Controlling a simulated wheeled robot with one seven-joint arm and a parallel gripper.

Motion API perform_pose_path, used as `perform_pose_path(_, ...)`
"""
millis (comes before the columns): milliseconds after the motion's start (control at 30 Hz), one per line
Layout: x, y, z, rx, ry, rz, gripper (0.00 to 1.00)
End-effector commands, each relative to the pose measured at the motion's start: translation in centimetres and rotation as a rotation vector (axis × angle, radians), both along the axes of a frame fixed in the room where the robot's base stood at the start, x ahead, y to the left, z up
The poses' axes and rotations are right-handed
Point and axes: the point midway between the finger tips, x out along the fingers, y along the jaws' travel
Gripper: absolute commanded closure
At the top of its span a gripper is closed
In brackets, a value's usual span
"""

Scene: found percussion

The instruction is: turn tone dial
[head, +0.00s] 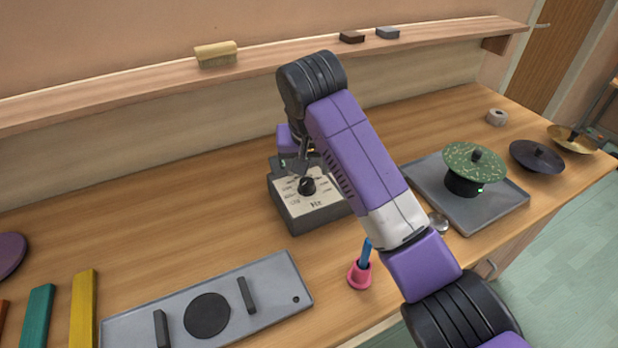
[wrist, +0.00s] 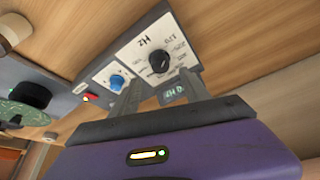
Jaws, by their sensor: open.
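The tone box (head: 312,212) is a dark grey box with a pale face on the bench, partly behind my arm in the head view. Its black tone dial (head: 307,186) stands on the face amid printed numbers and an "Hz" label. In the wrist view the dial (wrist: 160,62) appears just beyond my fingertips, roughly centred between them. My gripper (wrist: 160,79) is open and empty, its fingers reaching over the box's face. I see no contact with the dial, but the exact gap is unclear.
A blue knob (wrist: 117,82) and a red switch (wrist: 90,98) sit beside the dial panel. A pink cup with a blue stick (head: 360,274) and a grey handled plate (head: 265,275) lie in front. A green speckled cymbal (head: 474,160) stands on a tray at right. A ledge (head: 130,88) runs behind.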

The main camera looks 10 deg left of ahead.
Motion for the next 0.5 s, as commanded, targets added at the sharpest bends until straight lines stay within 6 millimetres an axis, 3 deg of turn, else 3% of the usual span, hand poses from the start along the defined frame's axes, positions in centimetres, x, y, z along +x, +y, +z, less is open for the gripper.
perform_pose_path(300,1.7,0.3,-4.4,-0.001,0.001,0.0,0.45)
perform_pose_path(500,2.5,0.5,-6.1,0.0,-0.002,0.001,0.45)
